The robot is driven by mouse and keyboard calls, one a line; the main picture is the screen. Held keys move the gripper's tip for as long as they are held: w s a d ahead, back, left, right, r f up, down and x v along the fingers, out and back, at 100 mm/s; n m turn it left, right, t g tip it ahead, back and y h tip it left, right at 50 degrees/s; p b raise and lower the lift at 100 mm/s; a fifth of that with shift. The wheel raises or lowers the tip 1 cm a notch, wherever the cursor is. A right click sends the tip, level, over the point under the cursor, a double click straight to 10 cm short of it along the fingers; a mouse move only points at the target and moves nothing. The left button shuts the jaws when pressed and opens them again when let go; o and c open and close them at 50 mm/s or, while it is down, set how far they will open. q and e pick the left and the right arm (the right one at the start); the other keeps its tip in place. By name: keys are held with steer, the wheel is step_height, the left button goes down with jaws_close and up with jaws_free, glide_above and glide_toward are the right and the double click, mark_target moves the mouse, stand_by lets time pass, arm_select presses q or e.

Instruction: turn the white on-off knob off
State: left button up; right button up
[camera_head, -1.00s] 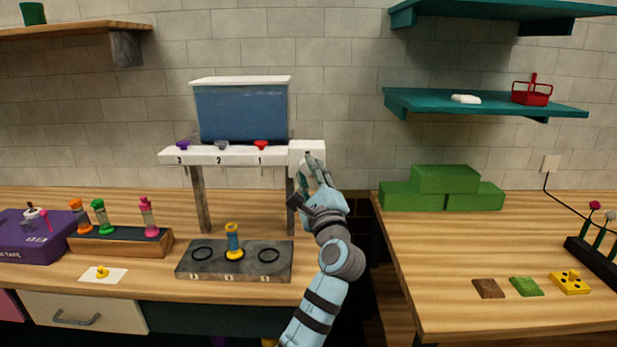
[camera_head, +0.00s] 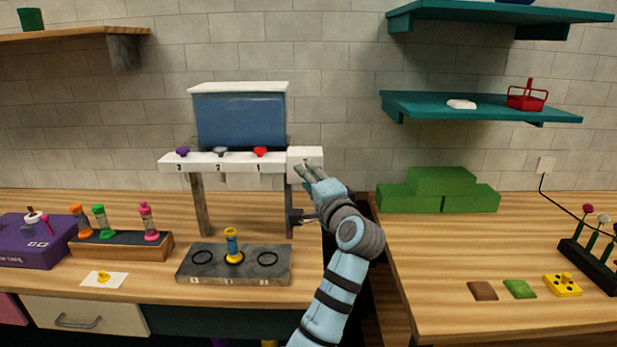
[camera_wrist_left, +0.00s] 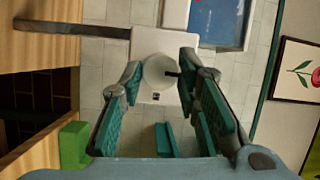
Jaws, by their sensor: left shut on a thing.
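The white box (camera_head: 303,156) carrying the on-off knob is at the right end of the white dispenser bar. In the left wrist view, the round white knob (camera_wrist_left: 160,72) stands out from the box face (camera_wrist_left: 152,40), with a small dark bar at its right side. My left gripper (camera_head: 309,172) is at the front of that box, and its two teal-padded fingers (camera_wrist_left: 161,72) are closed on opposite sides of the knob. My right gripper is not in view.
The dispenser has a blue tank (camera_head: 240,120) and purple, grey and red knobs. Green blocks (camera_head: 440,190) sit on the right table, across a gap.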

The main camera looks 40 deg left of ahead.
arm_select(q)
steer(key=shift+r, duration=0.1)
stand_by(0.3)
steer(key=o, duration=1.2)
steer(key=shift+w, duration=0.1)
steer(key=shift+c, duration=0.2)
steer(key=v, duration=0.7)
steer(key=shift+d, duration=0.3)
steer(key=shift+a, duration=0.15)
